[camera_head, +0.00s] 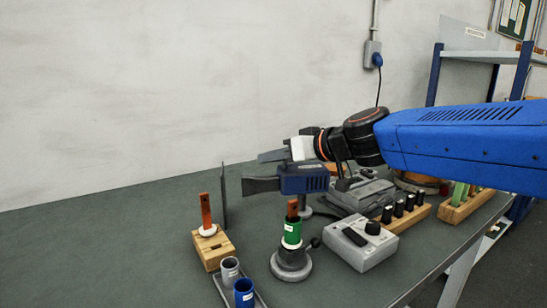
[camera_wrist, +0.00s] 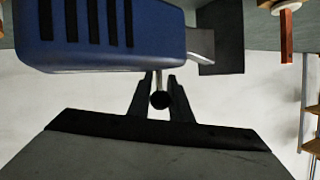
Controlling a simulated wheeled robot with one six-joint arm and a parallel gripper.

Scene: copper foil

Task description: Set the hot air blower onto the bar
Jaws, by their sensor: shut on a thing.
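The hot air blower (camera_head: 303,179) has a blue slotted body and a flat dark nozzle pointing left. It is above the bench behind the green-collared stand. In the wrist view the blue body (camera_wrist: 100,35) fills the top left, just beyond my gripper's dark fingers (camera_wrist: 158,82). A thin rod with a dark round end shows between the fingers. A small grey round base (camera_head: 304,211) stands below the blower; I cannot tell whether it carries the bar.
A stand with a green collar (camera_head: 292,232) is close in front. A wooden block (camera_head: 213,247) holds a copper-coloured strip, beside a dark upright plate (camera_head: 224,195). Cups, a grey control box (camera_head: 360,243) and wooden racks crowd the bench. Its left side is clear.

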